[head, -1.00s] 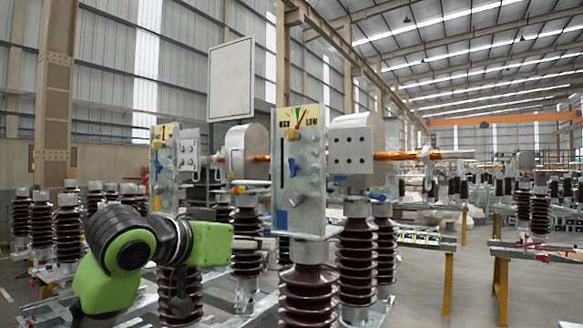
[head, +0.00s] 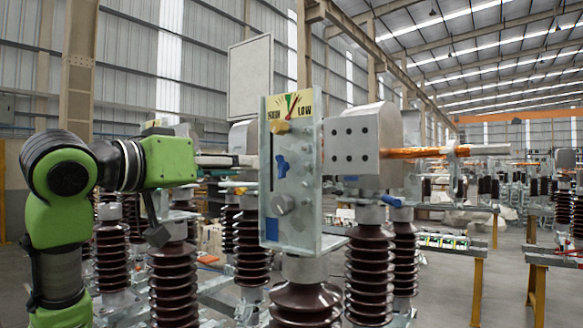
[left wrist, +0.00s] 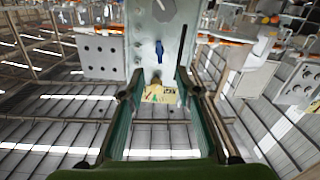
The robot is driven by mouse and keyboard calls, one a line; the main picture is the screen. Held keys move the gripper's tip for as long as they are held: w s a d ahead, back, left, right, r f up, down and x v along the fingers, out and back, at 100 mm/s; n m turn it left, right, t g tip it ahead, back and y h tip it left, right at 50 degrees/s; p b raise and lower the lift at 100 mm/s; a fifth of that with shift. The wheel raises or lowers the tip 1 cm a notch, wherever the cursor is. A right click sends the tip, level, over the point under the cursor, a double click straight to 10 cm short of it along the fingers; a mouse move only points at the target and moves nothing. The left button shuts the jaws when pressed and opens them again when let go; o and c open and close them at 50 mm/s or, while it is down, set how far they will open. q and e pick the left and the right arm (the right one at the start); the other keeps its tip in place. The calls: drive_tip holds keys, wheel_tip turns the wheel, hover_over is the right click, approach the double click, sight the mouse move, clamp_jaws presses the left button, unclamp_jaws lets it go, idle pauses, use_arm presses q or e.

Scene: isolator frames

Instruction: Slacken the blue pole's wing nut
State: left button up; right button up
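A small blue mark (head: 271,229) is at the plate's foot. My left gripper (head: 245,160) points right at about the nut's height, just left of the plate. In the left wrist view the picture is upside down. There my left gripper (left wrist: 158,85) has its fingers spread and empty, with the blue wing nut (left wrist: 159,50) ahead of them, apart from both. My right gripper is not in view.
A grey bolted block (head: 352,148) with a copper-coloured bar (head: 420,152) stands right of the plate. Brown ribbed insulators (head: 370,265) stand below and behind. Another gauge plate is mostly hidden behind my left arm.

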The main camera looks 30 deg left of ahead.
sight(278, 165)
use_arm(q)
drive_tip(key=w+p, duration=0.1)
drive_tip(key=w, duration=0.2)
drive_tip(key=w+p, duration=0.1)
drive_tip(key=w, duration=0.3)
drive_tip(key=w+d+p, duration=0.1)
drive_tip(key=w, duration=0.3)
drive_tip(key=shift+w+r+p, duration=0.15)
drive_tip(key=shift+w+p, duration=0.05)
drive_tip(key=shift+p, duration=0.15)
drive_tip(key=shift+w, duration=0.55)
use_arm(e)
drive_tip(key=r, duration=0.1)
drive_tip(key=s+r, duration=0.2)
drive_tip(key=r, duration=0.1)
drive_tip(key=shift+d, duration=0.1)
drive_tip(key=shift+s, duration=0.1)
use_arm(q)
clamp_jaws()
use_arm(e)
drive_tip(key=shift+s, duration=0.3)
